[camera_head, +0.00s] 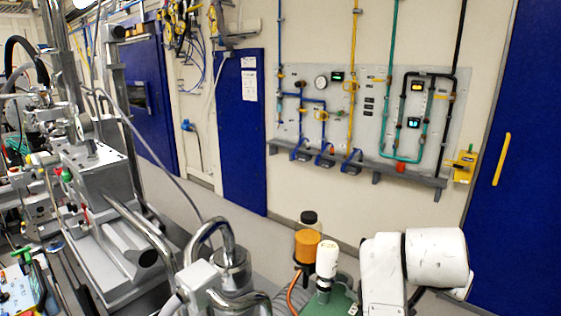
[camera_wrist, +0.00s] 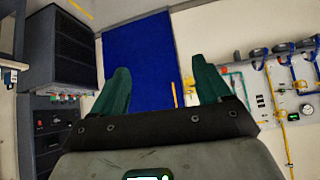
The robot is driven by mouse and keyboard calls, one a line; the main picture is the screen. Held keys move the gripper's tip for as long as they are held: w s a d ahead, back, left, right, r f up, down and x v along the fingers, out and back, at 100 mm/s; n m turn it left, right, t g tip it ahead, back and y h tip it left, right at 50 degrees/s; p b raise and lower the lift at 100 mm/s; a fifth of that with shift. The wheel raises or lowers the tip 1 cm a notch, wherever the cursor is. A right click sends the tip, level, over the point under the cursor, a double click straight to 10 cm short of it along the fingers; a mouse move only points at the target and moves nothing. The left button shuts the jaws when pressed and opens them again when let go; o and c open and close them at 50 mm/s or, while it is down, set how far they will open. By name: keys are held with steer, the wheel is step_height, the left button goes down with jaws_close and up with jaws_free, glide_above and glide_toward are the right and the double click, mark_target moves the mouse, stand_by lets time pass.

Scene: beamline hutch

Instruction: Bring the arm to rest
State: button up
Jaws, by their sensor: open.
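My gripper (camera_wrist: 163,80) shows in the wrist view with its two green fingers spread apart. Nothing is between the fingers, and no held object shows. Behind them is a blue door panel on a pale wall, some way off. In the head view, a white rounded link of my arm (camera_head: 435,258) is raised at the bottom right. I cannot make out the gripper fingers in the head view.
Metal beamline equipment (camera_head: 100,190) crowds the left, with curved steel pipes (camera_head: 215,235) at the bottom centre. A gauge panel (camera_head: 365,115) hangs on the wall. A dark cabinet (camera_wrist: 75,48) shows in the wrist view. Grey floor is clear before the wall.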

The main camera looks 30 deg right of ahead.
steer(key=s+a+f+n+y, duration=0.2)
steer(key=a+f+n, duration=0.3)
steer(key=f, duration=0.4)
steer(key=s+a+f+n+y, duration=0.2)
steer(key=a+f+n, duration=0.35)
steer(key=f, duration=0.25)
steer(key=s+a+f+n+g+y+b, duration=0.1)
steer(key=s+a+f+n+y, duration=0.35)
steer(key=s+a+f, duration=0.65)
step_height(320, 180, down, 9)
steer(key=w+b, duration=0.1)
steer(key=b, duration=0.8)
steer(key=shift+w+a, duration=0.3)
steer(key=shift+a, duration=0.15)
steer(key=shift+r, duration=0.1)
steer(key=shift+c, duration=0.2)
